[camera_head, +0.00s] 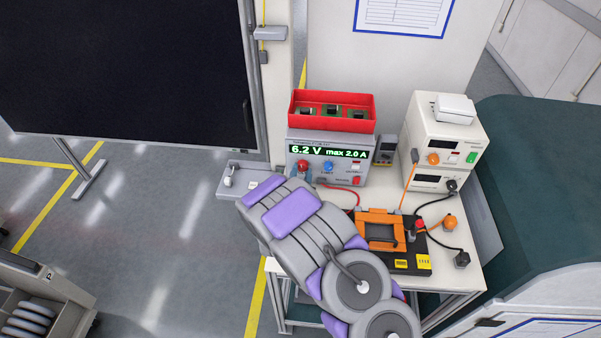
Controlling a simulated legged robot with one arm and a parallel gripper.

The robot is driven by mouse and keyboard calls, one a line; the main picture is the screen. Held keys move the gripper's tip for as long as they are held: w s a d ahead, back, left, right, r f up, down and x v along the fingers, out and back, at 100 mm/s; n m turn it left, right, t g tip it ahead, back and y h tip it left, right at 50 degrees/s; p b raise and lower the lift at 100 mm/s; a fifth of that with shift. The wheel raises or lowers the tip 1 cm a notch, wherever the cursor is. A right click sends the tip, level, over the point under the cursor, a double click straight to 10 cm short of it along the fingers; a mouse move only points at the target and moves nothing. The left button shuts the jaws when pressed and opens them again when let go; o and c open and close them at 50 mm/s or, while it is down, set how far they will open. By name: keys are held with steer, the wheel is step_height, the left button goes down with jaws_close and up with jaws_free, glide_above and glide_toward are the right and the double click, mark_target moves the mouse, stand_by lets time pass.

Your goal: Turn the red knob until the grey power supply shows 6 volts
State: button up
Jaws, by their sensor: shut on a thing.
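The grey power supply (337,181) stands at the back left of the white table. Its green display (327,151) reads 6.2 V, max 2.0 A. The red knob (302,166) is at the left of its front, below the display. My grey and purple arm reaches from the lower right up to the left, just in front of the power supply's lower left. My gripper's jaws cannot be made out; the arm hides that spot.
A red open bin (333,119) sits on the power supply. A blue knob (327,167) is right of the red one. White units (444,139) are stacked at the right. An orange-framed device (380,229) and cables lie in front. A grey ledge (254,168) juts out at left.

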steer(key=shift+f, duration=0.1)
stand_by(0.4)
steer(key=o, duration=1.1)
steer(key=shift+c, duration=0.2)
steer(key=shift+s, duration=0.1)
steer(key=s, duration=0.5)
steer(key=s+p, duration=0.1)
steer(key=s, duration=1.1)
steer(key=shift+s+a, duration=0.1)
steer(key=shift+a, duration=0.25)
